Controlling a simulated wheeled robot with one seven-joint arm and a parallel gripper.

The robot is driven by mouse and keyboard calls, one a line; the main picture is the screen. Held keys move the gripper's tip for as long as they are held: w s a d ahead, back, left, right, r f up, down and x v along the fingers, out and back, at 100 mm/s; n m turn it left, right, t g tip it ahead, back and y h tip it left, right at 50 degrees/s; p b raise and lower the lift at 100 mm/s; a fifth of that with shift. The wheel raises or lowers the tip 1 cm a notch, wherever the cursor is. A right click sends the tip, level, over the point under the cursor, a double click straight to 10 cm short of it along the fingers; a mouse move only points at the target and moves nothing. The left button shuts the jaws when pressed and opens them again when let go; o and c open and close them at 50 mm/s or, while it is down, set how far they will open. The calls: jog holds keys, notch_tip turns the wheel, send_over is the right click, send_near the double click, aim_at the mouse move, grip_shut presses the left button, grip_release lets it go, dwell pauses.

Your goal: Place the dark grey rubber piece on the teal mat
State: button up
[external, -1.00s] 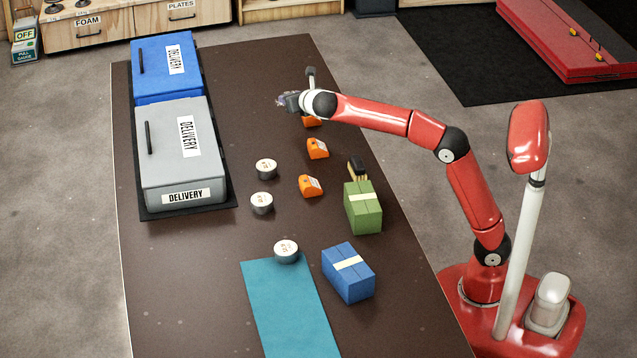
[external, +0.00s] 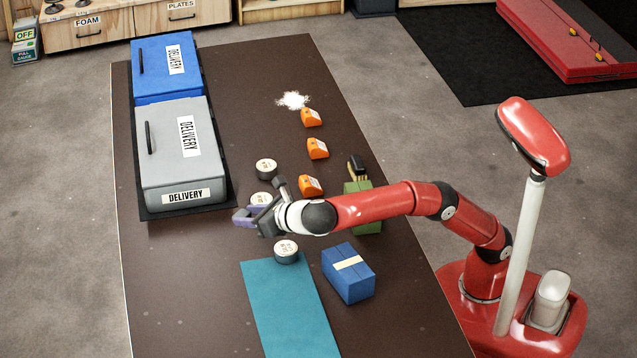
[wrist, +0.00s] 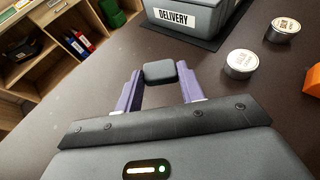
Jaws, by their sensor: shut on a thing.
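My gripper (external: 246,217) is above the table's middle, up and left of the teal mat (external: 288,315) in the external view. In the wrist view its two purple fingers are shut on a small dark grey rubber piece (wrist: 160,72), a rounded block held between the fingertips. In the external view the piece is too small and covered to make out clearly. The mat lies flat at the table's near end. A round tin (external: 286,254) sits at its far edge.
Two more tins (external: 266,168) stand near my gripper. Orange blocks (external: 310,186) stand in a row beyond. A blue block (external: 348,274) is right of the mat, a green block (external: 368,226) behind it. Delivery boxes (external: 180,165) line the left. White powder (external: 292,100) lies farther back.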

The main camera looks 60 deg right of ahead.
aim_at(281, 302)
jog(key=s+a+f, duration=0.1)
jog(key=s+a, duration=0.2)
jog(key=s, duration=0.2)
jog(key=s+a+f+n+y, duration=0.1)
jog(key=s+a+f, duration=0.1)
jog(key=s+a, duration=0.2)
jog(key=s+a+f+n+y, duration=0.1)
jog(key=s+a, duration=0.3)
jog(key=s, duration=0.2)
jog(key=shift+s+f, duration=0.1)
jog(key=shift+f, duration=0.25)
jog(key=shift+f+b, duration=0.7)
jog(key=shift+f, duration=1.4)
jog(key=shift+f, duration=0.2)
jog(key=o, duration=0.9)
jog(key=shift+o, duration=0.2)
